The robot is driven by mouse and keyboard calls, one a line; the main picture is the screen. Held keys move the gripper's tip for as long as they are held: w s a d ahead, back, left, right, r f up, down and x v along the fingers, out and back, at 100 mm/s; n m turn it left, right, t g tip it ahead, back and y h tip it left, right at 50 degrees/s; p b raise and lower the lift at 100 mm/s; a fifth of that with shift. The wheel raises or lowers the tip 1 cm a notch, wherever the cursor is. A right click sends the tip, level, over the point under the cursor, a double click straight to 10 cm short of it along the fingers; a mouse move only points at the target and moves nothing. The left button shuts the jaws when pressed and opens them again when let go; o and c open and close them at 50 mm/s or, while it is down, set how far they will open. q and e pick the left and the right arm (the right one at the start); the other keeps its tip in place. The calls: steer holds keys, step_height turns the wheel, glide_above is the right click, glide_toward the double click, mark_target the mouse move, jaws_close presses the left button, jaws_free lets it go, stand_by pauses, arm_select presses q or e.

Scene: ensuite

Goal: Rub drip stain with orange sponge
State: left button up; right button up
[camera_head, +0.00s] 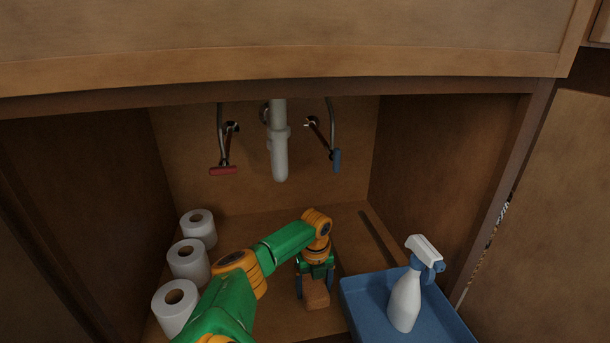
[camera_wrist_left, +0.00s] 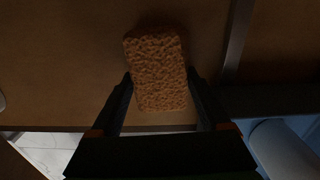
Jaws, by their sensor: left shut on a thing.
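My left gripper (camera_head: 316,288) points down inside the cabinet under the sink, just above or at the cabinet floor. It is shut on the orange sponge (camera_head: 317,296), a rough-textured brown-orange block. In the left wrist view the sponge (camera_wrist_left: 158,70) sits between the two fingers (camera_wrist_left: 160,98) and extends beyond them. I cannot tell whether the sponge touches the floor (camera_head: 285,235). I cannot make out the drip stain in either view; the sponge and arm hide part of the floor. My right gripper is not in view.
Several white toilet rolls (camera_head: 188,261) stand along the left. A blue tray (camera_head: 352,297) with a white spray bottle (camera_head: 405,300) is at the right, close to my gripper. A drain pipe (camera_head: 279,150) and red and blue valves (camera_head: 223,171) hang at the back. A dark strip (camera_head: 380,237) lies on the floor.

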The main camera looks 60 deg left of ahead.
mark_target(271, 304)
arm_select(q)
steer(key=shift+s+r+p, duration=0.1)
steer(key=shift+r+p, duration=0.05)
steer(key=shift+p, duration=0.45)
steer(key=s+p, duration=0.1)
steer(key=s+a+p, duration=0.1)
steer(key=shift+s+p, duration=0.4)
steer(key=shift+s+a, duration=0.1)
steer(key=shift+s, duration=0.25)
steer(key=s+p, duration=0.1)
steer(key=s+a+p, duration=0.1)
steer(key=p, duration=0.1)
steer(key=shift+s, duration=0.35)
steer(key=shift+s+a, duration=0.15)
steer(key=shift+s, duration=0.25)
steer(key=shift+s+a+p, duration=0.25)
steer(key=shift+s+p, duration=0.25)
steer(key=shift+s, duration=0.15)
steer(key=shift+s+a+p, duration=0.2)
steer(key=shift+s+p, duration=0.25)
steer(key=shift+s, duration=0.15)
steer(key=shift+s+a+f, duration=0.15)
steer(key=shift+s+f, duration=0.05)
steer(key=shift+s, duration=0.25)
